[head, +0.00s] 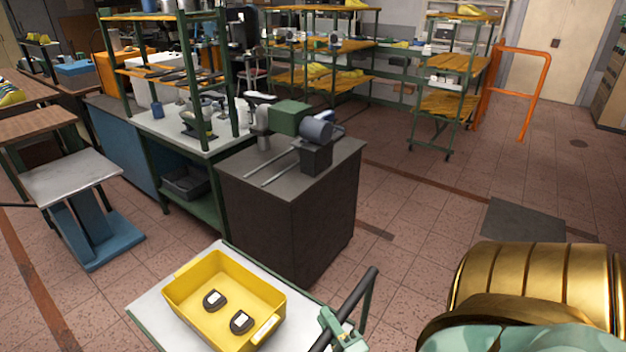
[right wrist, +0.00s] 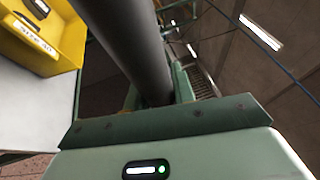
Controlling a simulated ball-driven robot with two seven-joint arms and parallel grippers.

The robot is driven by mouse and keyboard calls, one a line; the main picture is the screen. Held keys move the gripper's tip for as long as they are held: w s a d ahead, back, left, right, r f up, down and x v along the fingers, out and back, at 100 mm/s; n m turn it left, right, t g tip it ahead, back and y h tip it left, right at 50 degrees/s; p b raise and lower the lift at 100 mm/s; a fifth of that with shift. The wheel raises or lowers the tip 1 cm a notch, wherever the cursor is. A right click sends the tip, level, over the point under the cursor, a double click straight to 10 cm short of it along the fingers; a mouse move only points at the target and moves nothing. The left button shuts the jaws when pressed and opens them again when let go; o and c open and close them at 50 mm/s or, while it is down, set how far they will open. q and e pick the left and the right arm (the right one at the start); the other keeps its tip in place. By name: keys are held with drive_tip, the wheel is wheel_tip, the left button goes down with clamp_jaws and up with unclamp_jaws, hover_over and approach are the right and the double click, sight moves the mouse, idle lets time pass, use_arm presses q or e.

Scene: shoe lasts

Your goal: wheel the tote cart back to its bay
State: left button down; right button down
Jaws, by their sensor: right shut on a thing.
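The tote cart (head: 152,308) stands low in the head view, with a pale flat top. A yellow tote (head: 185,301) sits on it and holds two dark items with white labels (head: 214,299). The cart's dark handle bar (head: 357,296) rises at its right side. My right gripper (head: 338,328) is shut around this bar. In the right wrist view the grey bar (right wrist: 128,40) runs between the fingers, and the yellow tote (right wrist: 35,45) shows at the upper left. My left gripper is not in view. The cart's wheels are hidden, and I cannot make out a marked bay.
A dark cabinet (head: 285,215) with a machine on top stands just beyond the cart. A blue lift table (head: 95,235) is at the left. Shelving and an orange rail (head: 529,100) stand farther back. A dark floor mat (head: 523,220) lies on open tiled floor at the right.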

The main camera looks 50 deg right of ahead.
drive_tip(key=shift+s+f, duration=0.2)
drive_tip(key=shift+s, duration=0.15)
drive_tip(key=c, duration=1.6)
unclamp_jaws()
drive_tip(key=o, duration=0.4)
drive_tip(key=shift+s+d, duration=0.1)
drive_tip(key=shift+s, duration=0.15)
drive_tip(key=shift+o, duration=0.2)
drive_tip(key=shift+s+r, duration=0.15)
drive_tip(key=shift+s, duration=0.1)
drive_tip(key=shift+w, duration=0.1)
drive_tip(key=b+v, duration=0.2)
drive_tip(key=v, duration=1.4)
drive_tip(key=shift+s+b, duration=0.25)
drive_tip(key=shift+b, duration=0.05)
